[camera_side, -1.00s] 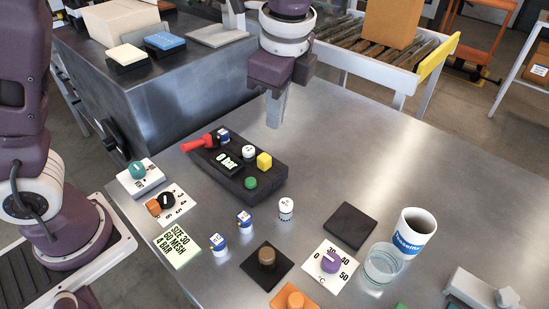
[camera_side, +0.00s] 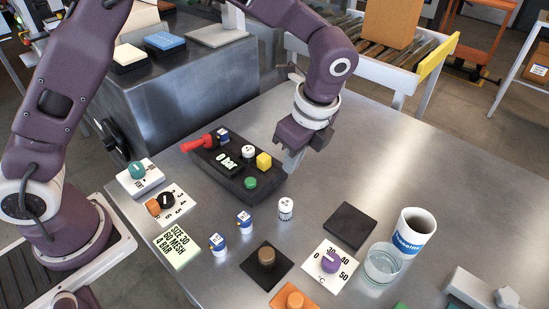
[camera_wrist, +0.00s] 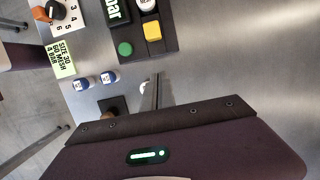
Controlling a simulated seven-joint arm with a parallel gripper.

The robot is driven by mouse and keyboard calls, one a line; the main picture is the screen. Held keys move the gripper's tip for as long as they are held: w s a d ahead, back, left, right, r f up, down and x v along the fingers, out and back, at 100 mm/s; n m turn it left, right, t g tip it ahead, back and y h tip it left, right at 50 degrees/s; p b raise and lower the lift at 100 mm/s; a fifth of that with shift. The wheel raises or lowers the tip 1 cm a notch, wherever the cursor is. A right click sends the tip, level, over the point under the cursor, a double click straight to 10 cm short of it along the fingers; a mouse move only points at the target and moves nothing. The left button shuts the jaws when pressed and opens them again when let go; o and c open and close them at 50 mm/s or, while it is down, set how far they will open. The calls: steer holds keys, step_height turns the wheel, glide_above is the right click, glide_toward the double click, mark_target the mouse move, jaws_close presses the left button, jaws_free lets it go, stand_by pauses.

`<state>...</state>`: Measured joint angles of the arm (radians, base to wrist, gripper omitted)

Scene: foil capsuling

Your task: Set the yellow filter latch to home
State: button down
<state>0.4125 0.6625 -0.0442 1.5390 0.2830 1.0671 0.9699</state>
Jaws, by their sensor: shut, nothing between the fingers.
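The yellow latch (camera_side: 264,160) is a small yellow block at the right end of a black panel (camera_side: 222,176) on the steel table. It also shows in the wrist view (camera_wrist: 153,31), near the top. My gripper (camera_side: 290,166) is shut and empty, with its grey fingers pointing down just right of the panel's end and the yellow latch. In the wrist view the fingertips (camera_wrist: 156,82) are below the latch, with a gap between them. I cannot tell how high the fingertips are above the table. No home mark is legible beside the latch.
The panel also bears a red handle (camera_side: 196,143), a "0 bar" display (camera_side: 227,161), a white knob (camera_side: 248,151) and a green button (camera_side: 250,182). Small jars, dials, a glass (camera_side: 383,264) and a mug (camera_side: 412,233) stand in front. The table right of my gripper is clear.

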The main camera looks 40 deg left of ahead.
mark_target(263, 157)
steer(key=x, duration=0.3)
steer(key=shift+a+f, duration=0.1)
steer(key=shift+a, duration=1.95)
steer(key=shift+a, duration=1.55)
